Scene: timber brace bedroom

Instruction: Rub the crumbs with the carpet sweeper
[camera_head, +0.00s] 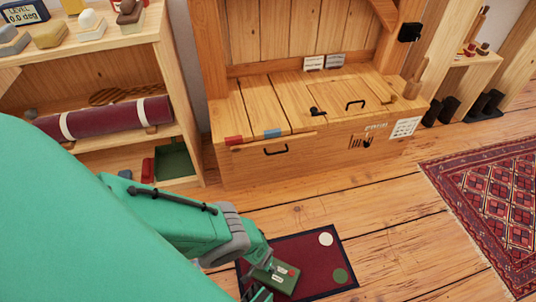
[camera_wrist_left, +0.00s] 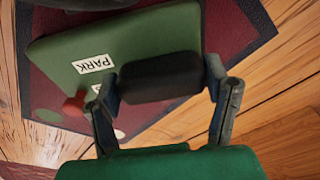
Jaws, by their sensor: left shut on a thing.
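The carpet sweeper (camera_head: 284,283) is a small green block over the near part of a dark red mat (camera_head: 300,250) on the floor. In the left wrist view the sweeper (camera_wrist_left: 150,38) shows a white PARK label, a red knob and a black grip (camera_wrist_left: 160,77). My left gripper (camera_head: 262,283) has its fingers on both sides of that grip in the left wrist view (camera_wrist_left: 165,85) and is shut on it. I cannot tell whether the sweeper touches the mat. I cannot make out any crumbs; the sweeper and arm hide part of the mat. My right gripper is not in view.
The mat carries a white disc (camera_head: 326,239) and a green disc (camera_head: 340,275). A wooden chest (camera_head: 300,150) stands behind it. A shelf (camera_head: 185,90) with a rolled red carpet (camera_head: 105,118) is at left. A patterned rug (camera_head: 495,190) lies right; bare planks (camera_head: 395,235) lie between.

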